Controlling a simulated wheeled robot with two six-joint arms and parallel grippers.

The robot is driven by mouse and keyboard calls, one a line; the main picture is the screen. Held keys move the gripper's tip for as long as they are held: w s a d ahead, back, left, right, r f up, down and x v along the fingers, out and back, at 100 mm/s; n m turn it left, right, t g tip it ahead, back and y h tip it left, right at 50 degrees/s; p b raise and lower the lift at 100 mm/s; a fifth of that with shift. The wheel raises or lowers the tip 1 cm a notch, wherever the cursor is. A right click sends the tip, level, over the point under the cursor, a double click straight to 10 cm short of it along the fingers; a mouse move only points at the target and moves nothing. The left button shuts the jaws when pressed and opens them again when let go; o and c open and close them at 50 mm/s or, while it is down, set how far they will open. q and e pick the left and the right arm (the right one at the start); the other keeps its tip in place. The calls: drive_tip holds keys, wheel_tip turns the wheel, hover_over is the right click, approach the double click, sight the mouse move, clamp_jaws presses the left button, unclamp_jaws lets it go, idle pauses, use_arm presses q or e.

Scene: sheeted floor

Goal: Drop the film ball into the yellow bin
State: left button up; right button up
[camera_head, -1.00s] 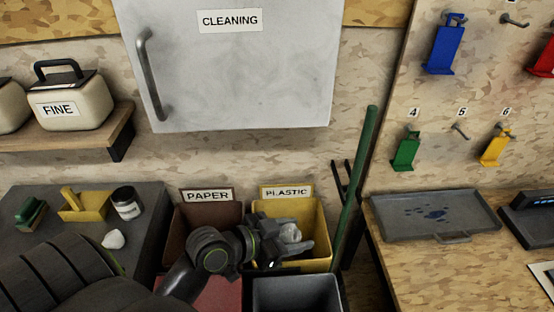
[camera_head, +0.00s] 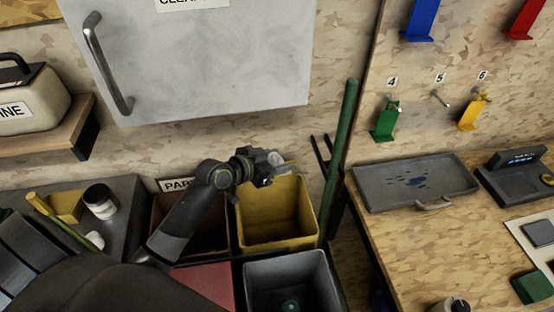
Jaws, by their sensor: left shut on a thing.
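The yellow bin (camera_head: 278,222) stands at the middle of the head view, open at the top, and its inside looks empty where I can see it. My left gripper (camera_head: 280,164) is over the bin's back rim, at the upper left. It is shut on the pale, crumpled film ball (camera_head: 276,157), which is partly hidden by the fingers. The gripper and ball hide the bin's plastic label. My right gripper is not in view.
A brown bin (camera_head: 212,222) stands left of the yellow bin, partly behind my left arm. A grey bin (camera_head: 290,285) and a red one (camera_head: 205,284) stand in front. A green pole (camera_head: 341,150) rises at right. A workbench with a tray (camera_head: 415,183) is further right.

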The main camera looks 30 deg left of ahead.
use_arm(q)
wheel_tip(320, 180, down, 5)
drive_tip(key=b, duration=0.3)
drive_tip(key=shift+r, duration=0.15)
drive_tip(key=o, duration=1)
drive_tip(key=p+v, duration=0.5)
drive_tip(key=v, duration=1.2)
drive_tip(key=shift+s+a, duration=0.1)
drive_tip(key=shift+s, duration=0.15)
